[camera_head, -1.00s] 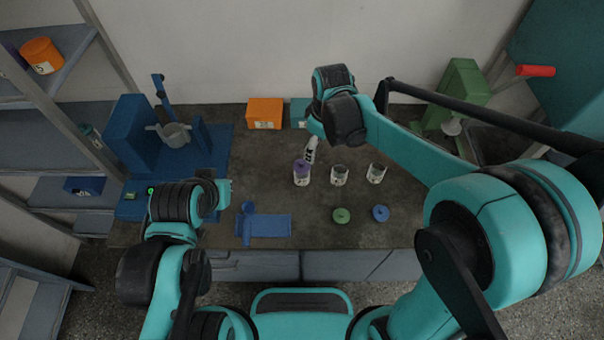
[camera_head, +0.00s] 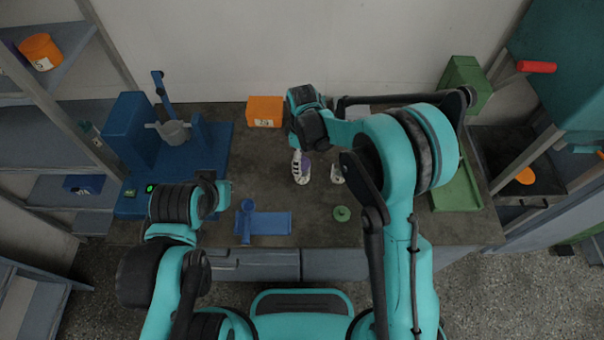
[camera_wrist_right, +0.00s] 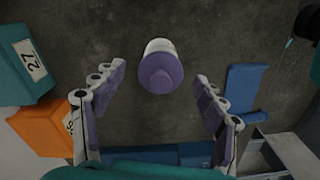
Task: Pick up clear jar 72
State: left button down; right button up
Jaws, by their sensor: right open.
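A jar with a purple lid (camera_wrist_right: 160,72) stands between the spread fingers of my right gripper (camera_wrist_right: 160,80) in the right wrist view, apart from both fingers. In the head view, the white fingers of my right gripper (camera_head: 300,164) hang over that jar and hide most of it. A second, clear jar (camera_head: 337,175) stands to its right, partly hidden by my arm. I cannot read the number 72 on either jar. My left gripper (camera_head: 224,192) is at the left of the table; its fingers are not clear.
A green lid (camera_head: 342,213) and a blue T-shaped part (camera_head: 264,222) lie near the front edge. An orange box (camera_head: 265,112) stands at the back, and the teal box (camera_wrist_right: 22,66) marked 27 beside it. A blue machine (camera_head: 130,130) is left, a green one (camera_head: 464,85) right.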

jog(key=shift+f, duration=0.15)
grip_shut()
dwell(0.4)
